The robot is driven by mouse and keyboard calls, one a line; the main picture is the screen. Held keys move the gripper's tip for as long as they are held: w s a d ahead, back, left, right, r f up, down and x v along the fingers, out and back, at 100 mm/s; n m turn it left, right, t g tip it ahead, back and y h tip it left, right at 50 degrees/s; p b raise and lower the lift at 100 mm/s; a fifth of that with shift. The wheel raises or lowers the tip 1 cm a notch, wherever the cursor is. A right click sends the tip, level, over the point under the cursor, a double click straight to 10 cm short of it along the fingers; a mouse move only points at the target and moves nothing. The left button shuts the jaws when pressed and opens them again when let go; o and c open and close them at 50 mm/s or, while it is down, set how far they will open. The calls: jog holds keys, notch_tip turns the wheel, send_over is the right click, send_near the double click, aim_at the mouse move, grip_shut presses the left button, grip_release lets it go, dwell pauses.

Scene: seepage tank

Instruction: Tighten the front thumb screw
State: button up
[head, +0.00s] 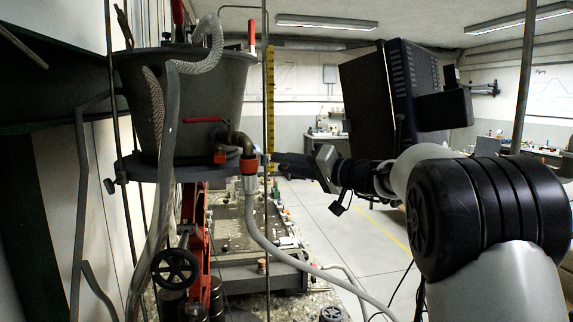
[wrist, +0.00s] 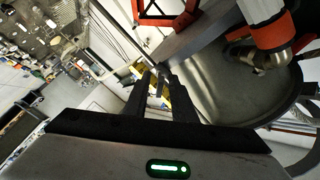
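The tank (head: 190,100) is a grey tapered vessel on a dark plate (head: 145,170) in the head view. A small dark thumb screw (head: 109,186) shows at the plate's left end, beside a thin upright rod. My gripper (head: 277,158) is level with the plate's right end, close to another upright rod and the yellow scale. In the wrist view a narrow gap shows between the fingertips of my gripper (wrist: 157,77), with yellow behind it. I see no thumb screw clearly between the fingers; contact there is too small to tell.
The yellow scale (head: 270,95) stands upright behind the rod. An orange-collared hose fitting (head: 249,166) sits just left of my gripper, with a grey hose (head: 262,235) hanging below. A red valve handle (head: 205,120) is on the tank. Open floor (head: 335,225) lies to the right.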

grip_shut()
jog(key=shift+f+m+b, duration=0.1)
jog(key=shift+m+b, duration=0.2)
jog(key=shift+d+m+b, duration=0.1)
jog(key=shift+m+b, duration=0.35)
jog(key=shift+m, duration=0.55)
jog(key=m, duration=0.5)
jog(key=shift+m, duration=0.3)
jog(key=shift+o, duration=0.6)
grip_release()
